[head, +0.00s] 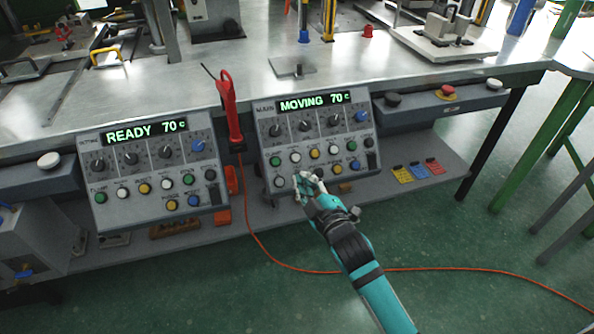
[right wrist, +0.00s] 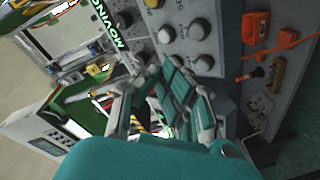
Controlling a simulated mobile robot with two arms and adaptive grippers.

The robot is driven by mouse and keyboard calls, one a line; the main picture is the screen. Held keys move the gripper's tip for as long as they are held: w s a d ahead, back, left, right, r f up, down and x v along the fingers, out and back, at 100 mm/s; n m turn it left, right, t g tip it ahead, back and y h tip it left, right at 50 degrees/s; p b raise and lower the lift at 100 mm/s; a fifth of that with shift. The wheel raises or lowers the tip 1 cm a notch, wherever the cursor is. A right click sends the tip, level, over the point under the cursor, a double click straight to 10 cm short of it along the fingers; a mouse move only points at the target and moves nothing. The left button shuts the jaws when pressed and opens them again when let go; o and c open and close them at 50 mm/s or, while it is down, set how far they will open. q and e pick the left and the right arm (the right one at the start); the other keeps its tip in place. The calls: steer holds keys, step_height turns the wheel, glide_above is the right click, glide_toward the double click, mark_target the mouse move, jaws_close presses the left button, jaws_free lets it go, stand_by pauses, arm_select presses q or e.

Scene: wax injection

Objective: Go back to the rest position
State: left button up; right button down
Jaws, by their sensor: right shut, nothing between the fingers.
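My right gripper (head: 309,184) is in front of the lower left buttons of the right control panel (head: 271,147) in the head view. It is shut and empty. Whether it touches a button cannot be told. The panel's display (head: 314,102) reads MOVING 70 c. In the right wrist view my right gripper (right wrist: 165,80) is close to the panel's face (right wrist: 218,45). My left gripper is not in view.
A left control panel (head: 115,208) reads READY 70 c. A red tool (head: 230,108) hangs between the panels, with an orange cord (head: 262,248) running over the floor. The workbench (head: 235,60) holds several fixtures. The floor at the front is mostly clear.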

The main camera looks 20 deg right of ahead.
steer(key=s+d+f+m+g+h, duration=0.15)
steer(key=s+f+g, duration=0.25)
steer(key=s+f, duration=0.5)
steer(key=s+d+f+m+g, duration=0.1)
steer(key=s+f+m+g, duration=0.25)
steer(key=f, duration=0.95)
steer(key=s+d+f+m+g, duration=0.1)
steer(key=s+f+m+g, duration=0.15)
steer(key=s+f, duration=0.7)
steer(key=s+d+f+m+g, duration=0.1)
steer(key=s+f+m+g, duration=0.3)
steer(key=s+f, duration=0.8)
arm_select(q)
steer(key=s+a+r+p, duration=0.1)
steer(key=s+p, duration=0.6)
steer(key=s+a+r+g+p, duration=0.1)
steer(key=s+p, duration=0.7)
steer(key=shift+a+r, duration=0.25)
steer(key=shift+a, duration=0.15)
arm_select(e)
steer(key=s+d+r+n+g, duration=0.1)
steer(key=s+r, duration=0.1)
steer(key=s, duration=0.5)
steer(key=s+d+r+g, duration=0.1)
steer(key=s, duration=0.7)
steer(key=shift+s+d+r+n+h, duration=0.2)
steer(key=shift+d+r+n+h, duration=0.15)
steer(key=shift+r+h, duration=0.1)
